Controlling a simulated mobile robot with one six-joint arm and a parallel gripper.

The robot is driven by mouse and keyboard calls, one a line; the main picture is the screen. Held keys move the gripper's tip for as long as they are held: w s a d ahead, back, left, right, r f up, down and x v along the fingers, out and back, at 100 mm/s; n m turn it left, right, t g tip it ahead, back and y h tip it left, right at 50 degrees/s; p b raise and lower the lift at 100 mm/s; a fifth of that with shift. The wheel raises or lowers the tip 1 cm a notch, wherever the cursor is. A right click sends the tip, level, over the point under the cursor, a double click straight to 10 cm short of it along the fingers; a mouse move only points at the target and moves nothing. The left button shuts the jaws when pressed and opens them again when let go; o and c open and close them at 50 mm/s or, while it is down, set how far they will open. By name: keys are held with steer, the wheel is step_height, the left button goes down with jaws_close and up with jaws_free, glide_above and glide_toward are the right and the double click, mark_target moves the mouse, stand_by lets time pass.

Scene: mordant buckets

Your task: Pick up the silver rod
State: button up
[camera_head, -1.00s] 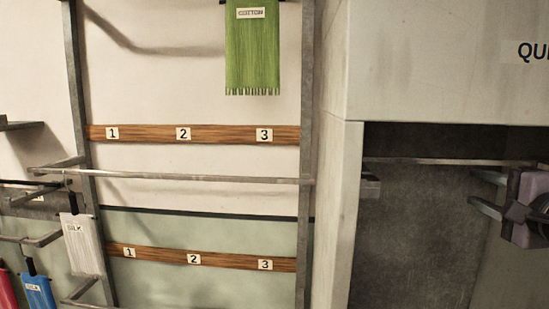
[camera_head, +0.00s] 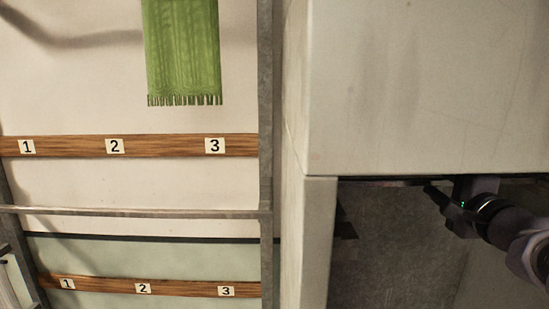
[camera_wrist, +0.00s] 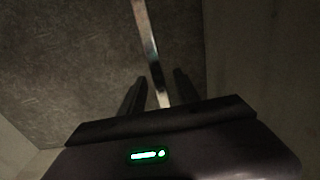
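The silver rod (camera_wrist: 148,38) runs down from the top edge of the wrist view and passes between the two fingers of my gripper (camera_wrist: 160,80). The fingers stand apart, with a visible dark gap on each side of the rod. The rod's lower end is hidden behind the gripper body. In the head view my gripper (camera_head: 433,190) is at the right, in the recess just under the white hood. A thin dark line just below the hood's lower edge may be the rod, but I cannot tell.
The white hood (camera_head: 430,90) overhangs the grey recess (camera_head: 375,245), and a white side wall (camera_head: 318,245) bounds it on the left. Left of it stand a metal rack post (camera_head: 266,150), numbered wooden strips (camera_head: 180,146) and a hanging green cloth (camera_head: 183,50).

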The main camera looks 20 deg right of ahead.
steer(key=shift+w+d+f, duration=0.15)
steer(key=shift+w+d, duration=0.15)
steer(key=shift+w, duration=0.1)
steer(key=shift+s+a+r, duration=0.2)
steer(key=shift+s+a, duration=0.05)
steer(key=shift+s, duration=0.3)
steer(key=shift+s+a+r, duration=0.2)
steer(key=shift+s+a, duration=0.05)
steer(key=shift+s, duration=0.25)
steer(key=c, duration=0.4)
steer(key=shift+w, duration=0.1)
steer(key=c, duration=0.3)
steer(key=shift+w+d+f, duration=0.15)
jaws_close()
